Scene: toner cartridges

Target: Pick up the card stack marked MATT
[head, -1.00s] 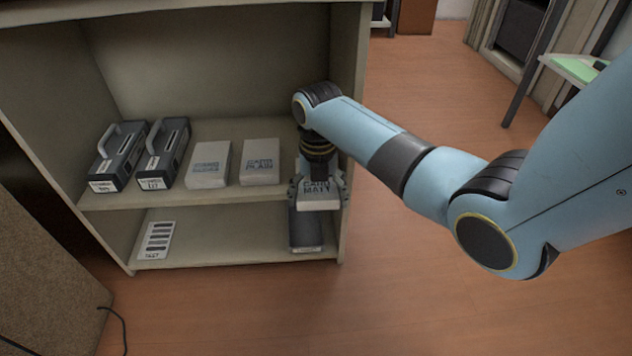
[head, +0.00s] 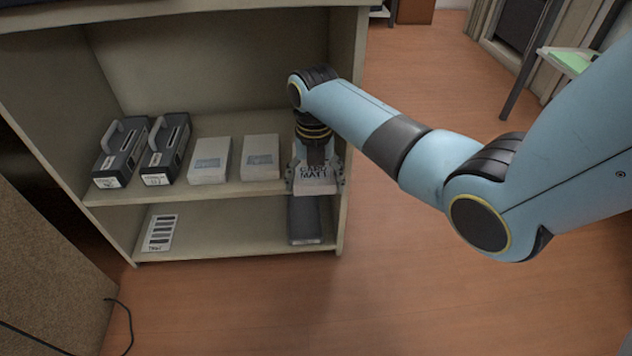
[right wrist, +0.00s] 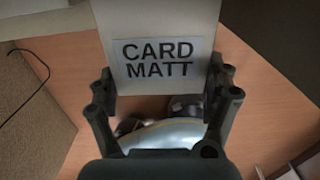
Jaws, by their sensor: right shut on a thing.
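The card stack marked MATT (head: 315,186) is a pale block with a dark CARD MATT label, at the right end of the upper shelf (head: 240,193). My right gripper (head: 316,178) is shut on it, one finger on each side. In the right wrist view the label on the card stack (right wrist: 160,66) reads clearly between the fingers of my right gripper (right wrist: 163,95). I cannot tell whether the stack still touches the shelf. My left gripper is not in view.
Two more pale card stacks (head: 210,161) (head: 260,158) lie left of the held one. Two dark cartridges with handles (head: 120,153) (head: 165,150) stand further left. The lower shelf holds a dark box (head: 304,220) and a striped pale item (head: 160,233). The cabinet's right wall (head: 349,120) is close to my gripper.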

